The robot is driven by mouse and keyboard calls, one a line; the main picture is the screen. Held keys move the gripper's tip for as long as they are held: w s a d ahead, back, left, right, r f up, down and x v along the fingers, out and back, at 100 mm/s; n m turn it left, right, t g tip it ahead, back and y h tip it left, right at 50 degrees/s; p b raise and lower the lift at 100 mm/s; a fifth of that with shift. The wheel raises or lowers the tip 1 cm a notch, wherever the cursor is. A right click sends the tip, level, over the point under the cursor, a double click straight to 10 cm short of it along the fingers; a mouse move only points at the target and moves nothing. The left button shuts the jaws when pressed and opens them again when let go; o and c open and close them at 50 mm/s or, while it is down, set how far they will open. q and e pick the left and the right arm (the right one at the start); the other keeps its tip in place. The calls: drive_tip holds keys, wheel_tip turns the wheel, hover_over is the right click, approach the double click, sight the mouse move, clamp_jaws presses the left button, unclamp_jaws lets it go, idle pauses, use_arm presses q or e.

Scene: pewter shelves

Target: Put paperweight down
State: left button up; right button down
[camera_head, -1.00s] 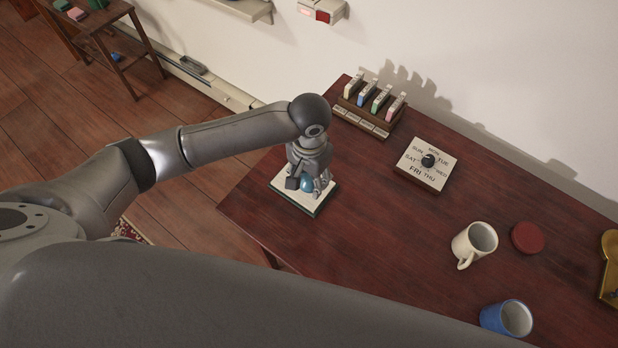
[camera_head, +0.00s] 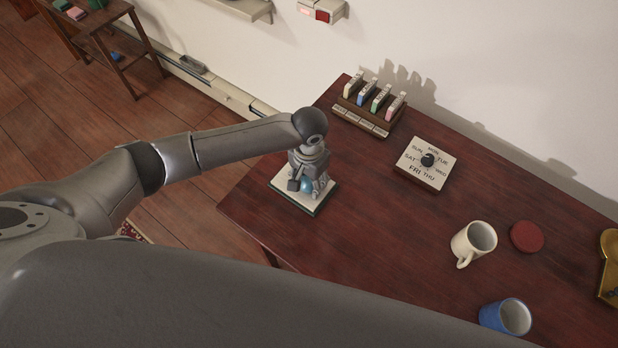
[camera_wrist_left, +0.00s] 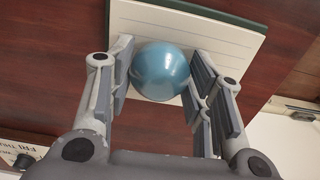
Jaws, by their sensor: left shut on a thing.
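The paperweight is a glossy blue-teal ball (camera_wrist_left: 160,71), between the two fingers of my left gripper (camera_wrist_left: 163,82) in the wrist view. My left gripper (camera_head: 306,186) is shut on it. In the head view the paperweight (camera_head: 306,185) is partly hidden by the fingers. It is at a white lined pad with a dark green edge (camera_head: 290,199), near the table's left corner; the pad (camera_wrist_left: 200,30) also shows behind the ball in the wrist view. I cannot tell whether the ball touches the pad. My right gripper is not in view.
On the dark red table (camera_head: 370,230) are a rack of coloured tabs (camera_head: 370,108), a weekday dial (camera_head: 427,165), a cream mug (camera_head: 473,243), a red disc (camera_head: 527,237), a blue mug (camera_head: 507,317) and a brass-coloured tray (camera_head: 609,270) at the right edge. The middle is clear.

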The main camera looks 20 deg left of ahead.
sight(309, 179)
use_arm(q)
drive_tip(key=o, duration=1.1)
drive_tip(key=shift+o, duration=0.2)
wheel_tip(309, 179, up, 12)
drive_tip(key=shift+r, duration=0.15)
